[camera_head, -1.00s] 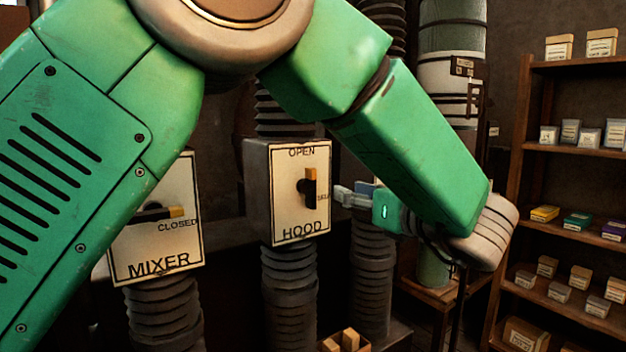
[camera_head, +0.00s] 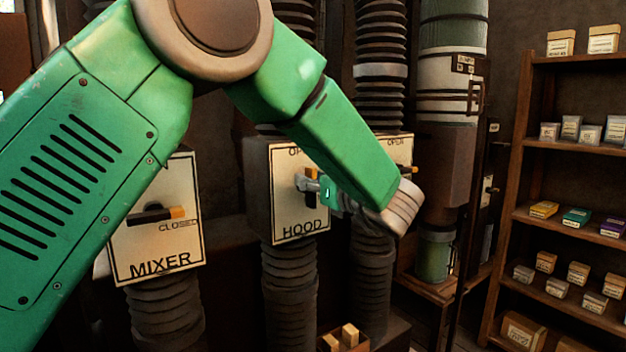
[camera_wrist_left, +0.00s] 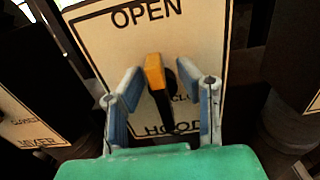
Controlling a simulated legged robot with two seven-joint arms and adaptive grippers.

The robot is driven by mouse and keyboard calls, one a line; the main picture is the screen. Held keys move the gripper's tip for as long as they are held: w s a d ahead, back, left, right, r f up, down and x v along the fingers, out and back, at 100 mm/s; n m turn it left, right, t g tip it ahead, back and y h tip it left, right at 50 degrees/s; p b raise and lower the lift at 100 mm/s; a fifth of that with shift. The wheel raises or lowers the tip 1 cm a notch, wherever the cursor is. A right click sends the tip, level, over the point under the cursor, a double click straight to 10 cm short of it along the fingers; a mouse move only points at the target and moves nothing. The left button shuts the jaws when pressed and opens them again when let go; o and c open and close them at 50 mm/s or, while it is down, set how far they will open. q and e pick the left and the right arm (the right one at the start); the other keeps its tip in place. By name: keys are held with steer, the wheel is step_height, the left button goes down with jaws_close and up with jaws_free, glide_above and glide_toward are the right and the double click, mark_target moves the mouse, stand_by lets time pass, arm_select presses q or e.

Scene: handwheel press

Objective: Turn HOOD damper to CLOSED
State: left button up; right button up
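The HOOD damper box (camera_head: 283,215) has a cream face with OPEN at the top and HOOD at the bottom. In the left wrist view its black lever with a yellow-orange tip (camera_wrist_left: 155,75) points up towards OPEN, a little tilted. Part of a CLOSED label shows to the lever's right. My left gripper (camera_head: 304,183) is at the face of the box, over the lever in the head view. In the left wrist view its fingers (camera_wrist_left: 158,92) are apart, one on each side of the lever, with gaps visible. My right gripper is not in view.
The MIXER damper box (camera_head: 155,245) stands to the left, its lever horizontal towards CLOSED. Another damper box (camera_head: 400,148) is behind my left arm, partly hidden. A shelf (camera_head: 560,147) with small boxes stands at the right. Ribbed ducts (camera_head: 290,290) run below the boxes.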

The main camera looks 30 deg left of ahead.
arm_select(q)
steer(key=shift+s, duration=0.1)
jaws_close()
